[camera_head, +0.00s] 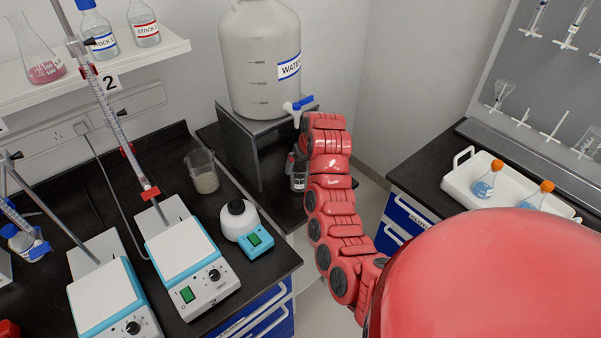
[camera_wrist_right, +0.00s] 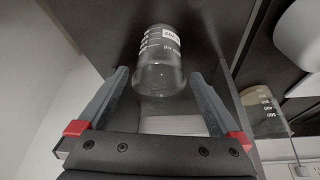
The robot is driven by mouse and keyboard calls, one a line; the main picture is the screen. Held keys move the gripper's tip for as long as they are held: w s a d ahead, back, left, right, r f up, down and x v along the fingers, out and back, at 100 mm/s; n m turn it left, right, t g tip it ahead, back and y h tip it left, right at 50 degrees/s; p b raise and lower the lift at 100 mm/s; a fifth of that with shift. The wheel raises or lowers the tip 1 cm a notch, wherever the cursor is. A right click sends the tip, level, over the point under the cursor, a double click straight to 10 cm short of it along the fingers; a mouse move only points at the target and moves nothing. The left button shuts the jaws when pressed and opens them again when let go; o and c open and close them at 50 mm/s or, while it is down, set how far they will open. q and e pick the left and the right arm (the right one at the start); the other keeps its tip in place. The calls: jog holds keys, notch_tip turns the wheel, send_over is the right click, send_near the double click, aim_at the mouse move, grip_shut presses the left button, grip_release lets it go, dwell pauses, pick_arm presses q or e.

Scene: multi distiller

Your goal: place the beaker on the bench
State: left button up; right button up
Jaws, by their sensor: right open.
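The clear glass beaker (camera_wrist_right: 160,65) with white graduation marks shows in the right wrist view, on a dark surface. My right gripper (camera_wrist_right: 158,76) is open, with one finger on each side of the beaker near the fingertips. The black bench (camera_head: 268,262) is at the left. My left gripper is not in view.
A second beaker (camera_head: 203,172) with cloudy contents stands on the bench near the stand (camera_head: 250,140). A white round device (camera_head: 240,220) and two stirrer plates (camera_head: 188,262) (camera_head: 105,292) take up bench space. The water carboy (camera_head: 262,60) sits above. A white tray (camera_head: 462,180) holds flasks at right.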

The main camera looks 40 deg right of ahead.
jog(key=p+v, duration=0.2)
jog(key=v, duration=0.4)
dwell(0.5)
